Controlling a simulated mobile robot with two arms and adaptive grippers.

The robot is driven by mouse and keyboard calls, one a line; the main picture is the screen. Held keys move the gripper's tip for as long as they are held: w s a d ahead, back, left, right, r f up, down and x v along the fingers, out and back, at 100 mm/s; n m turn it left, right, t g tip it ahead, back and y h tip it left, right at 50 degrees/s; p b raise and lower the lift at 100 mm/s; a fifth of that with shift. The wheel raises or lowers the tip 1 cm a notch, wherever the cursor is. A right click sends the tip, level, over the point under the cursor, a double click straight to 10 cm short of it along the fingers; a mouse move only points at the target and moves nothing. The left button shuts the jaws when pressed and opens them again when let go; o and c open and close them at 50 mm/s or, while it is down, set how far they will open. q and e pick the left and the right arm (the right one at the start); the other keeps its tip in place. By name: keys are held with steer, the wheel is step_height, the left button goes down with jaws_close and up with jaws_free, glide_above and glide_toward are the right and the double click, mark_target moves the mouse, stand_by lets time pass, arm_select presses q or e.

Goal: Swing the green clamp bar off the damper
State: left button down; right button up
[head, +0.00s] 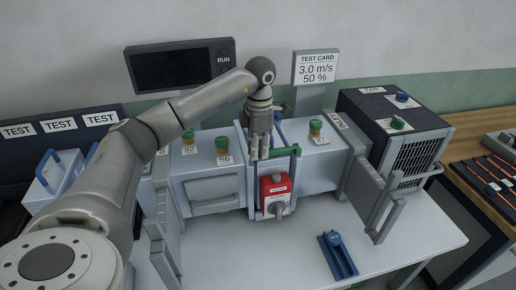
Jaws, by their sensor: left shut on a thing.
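The green clamp bar (281,152) lies across the top front of the damper box in the middle of the row. A red box with a grey knob (276,193) sits on the front just below it. My left gripper (259,152) comes down from above, its fingers at the left end of the bar. It is shut on the green clamp bar. The fingers partly hide that end of the bar and the damper behind. My right gripper is not in view.
Boxes with yellow-green knobs (222,144) stand on both sides. Grey open doors (376,203) stick out at right and left. A blue tool (337,255) lies on the white table (290,260). A dark box (395,125) stands at right, a test card (316,69) behind.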

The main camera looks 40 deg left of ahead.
mark_target(270, 150)
arm_select(q)
steer(key=r+g+p, duration=0.1)
steer(key=r+y+p, duration=0.1)
steer(key=p, duration=0.1)
steer(key=w+d+r+g+y+p, duration=0.1)
steer(key=r+p, duration=0.1)
steer(key=shift+g, duration=0.3)
steer(key=p, duration=0.1)
steer(key=r+g+y+p, duration=0.1)
steer(key=shift+w+d+r+p, duration=0.15)
steer(key=shift+w+d+p, duration=0.15)
steer(key=shift+w+p, duration=0.1)
steer(key=shift+w+d+r+g+y+p, duration=0.3)
steer(key=shift+r+g+y+p, duration=0.1)
steer(key=shift+g+y+p, duration=0.25)
steer(key=shift+w, duration=0.1)
